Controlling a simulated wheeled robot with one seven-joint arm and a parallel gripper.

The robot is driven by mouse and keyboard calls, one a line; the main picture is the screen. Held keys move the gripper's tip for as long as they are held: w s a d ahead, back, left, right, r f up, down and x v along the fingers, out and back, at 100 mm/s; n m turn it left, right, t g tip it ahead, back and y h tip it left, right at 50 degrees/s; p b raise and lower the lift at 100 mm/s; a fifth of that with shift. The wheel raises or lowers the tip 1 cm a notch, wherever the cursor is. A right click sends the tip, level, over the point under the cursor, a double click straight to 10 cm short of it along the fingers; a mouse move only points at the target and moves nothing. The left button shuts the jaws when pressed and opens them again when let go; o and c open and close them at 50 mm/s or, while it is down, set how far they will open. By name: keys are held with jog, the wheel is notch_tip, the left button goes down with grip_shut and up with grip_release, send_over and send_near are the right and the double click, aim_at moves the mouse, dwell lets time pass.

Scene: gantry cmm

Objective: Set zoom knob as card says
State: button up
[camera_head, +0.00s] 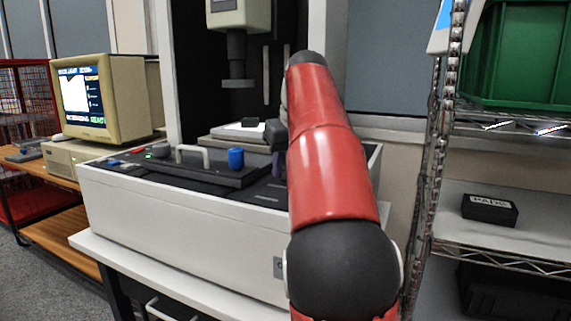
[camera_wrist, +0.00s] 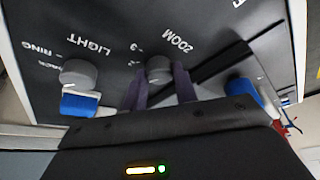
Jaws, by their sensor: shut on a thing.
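The grey round zoom knob (camera_wrist: 158,70) sits on the dark panel below the printed word ZOOM in the wrist view. My gripper (camera_wrist: 159,80) has its two purple-grey fingers on either side of this knob and is shut on it. Small numbers, seemingly 2 and 3, show left of the knob; its pointer setting cannot be read. In the head view my red arm reaches over the console (camera_head: 170,212) and hides the knob and most of my gripper. I cannot make out a readable card in either view.
A second grey knob, the light knob (camera_wrist: 78,73), is left of the zoom knob. In the head view, a blue cylinder (camera_head: 236,158) and a pale handle (camera_head: 192,155) stand on the console. A monitor (camera_head: 103,97) is at left; a wire rack (camera_head: 440,150) is close at right.

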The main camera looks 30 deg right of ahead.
jog(key=n+y, duration=0.2)
jog(key=n, duration=0.3)
jog(key=shift+d, duration=0.15)
jog(key=shift+n, duration=0.3)
dwell(0.3)
jog(key=o, duration=1)
jog(key=shift+c, duration=0.2)
